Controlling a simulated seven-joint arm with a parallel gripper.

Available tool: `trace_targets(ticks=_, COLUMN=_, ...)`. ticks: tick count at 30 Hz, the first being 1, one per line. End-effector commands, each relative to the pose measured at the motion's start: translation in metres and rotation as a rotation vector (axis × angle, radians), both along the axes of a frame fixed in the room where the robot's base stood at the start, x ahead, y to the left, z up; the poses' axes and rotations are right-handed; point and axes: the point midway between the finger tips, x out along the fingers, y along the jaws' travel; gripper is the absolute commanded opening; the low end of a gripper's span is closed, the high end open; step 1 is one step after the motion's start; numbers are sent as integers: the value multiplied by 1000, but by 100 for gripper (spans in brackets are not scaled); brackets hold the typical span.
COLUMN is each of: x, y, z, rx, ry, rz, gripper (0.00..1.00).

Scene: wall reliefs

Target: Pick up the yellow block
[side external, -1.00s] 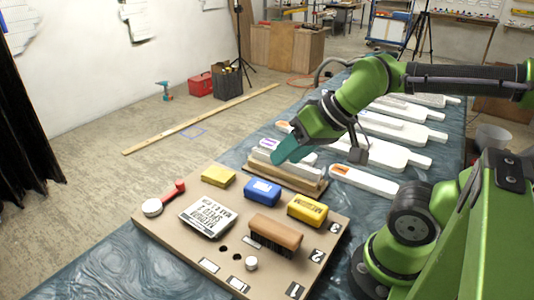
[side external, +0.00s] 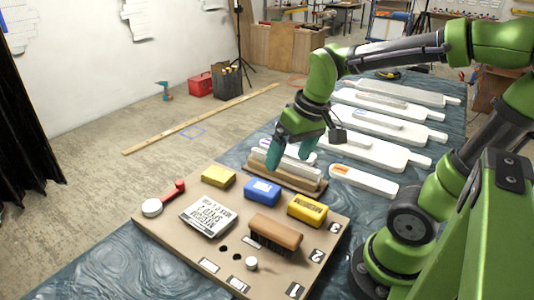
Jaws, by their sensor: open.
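A plain yellow block (side external: 218,177) lies at the back left of the brown board (side external: 150,222). A second yellow block with dark print (side external: 307,210) lies on the board's right side. A blue block (side external: 262,192) lies between them. My gripper (side external: 289,164) points down with its two teal fingers apart and nothing between them. It is above or near the wooden stand with white pieces (side external: 285,172) behind the board, to the right of and beyond the plain yellow block. I cannot tell its exact height.
The board also carries a wooden brush (side external: 275,233), a white printed box (side external: 207,217), and a red-handled tool (side external: 163,199). Several white paddle-shaped boards (side external: 365,180) lie on the blue-covered table to the right. Floor lies beyond the table's left edge.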

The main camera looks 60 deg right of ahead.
Motion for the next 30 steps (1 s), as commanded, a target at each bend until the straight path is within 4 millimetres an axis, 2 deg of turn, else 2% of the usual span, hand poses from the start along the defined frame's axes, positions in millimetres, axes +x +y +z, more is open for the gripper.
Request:
trace_targets(ticks=3, x=4, y=-25, z=-13, rx=-56, ry=200, rz=87, gripper=89)
trace_targets(ticks=6, x=2, y=-42, z=-16, rx=-84, ry=340, rz=175, gripper=89)
trace_targets(ticks=10, x=-4, y=-48, z=-7, rx=-98, ry=409, rz=264, gripper=89)
trace_targets(ticks=14, x=-10, y=-46, z=-16, rx=-90, ry=425, rz=297, gripper=89)
trace_targets(ticks=24, x=-21, y=-45, z=-87, rx=-89, ry=428, rz=296, gripper=89)
trace_targets(ticks=30, x=-25, y=-45, z=-116, rx=-89, ry=423, rz=294, gripper=89)
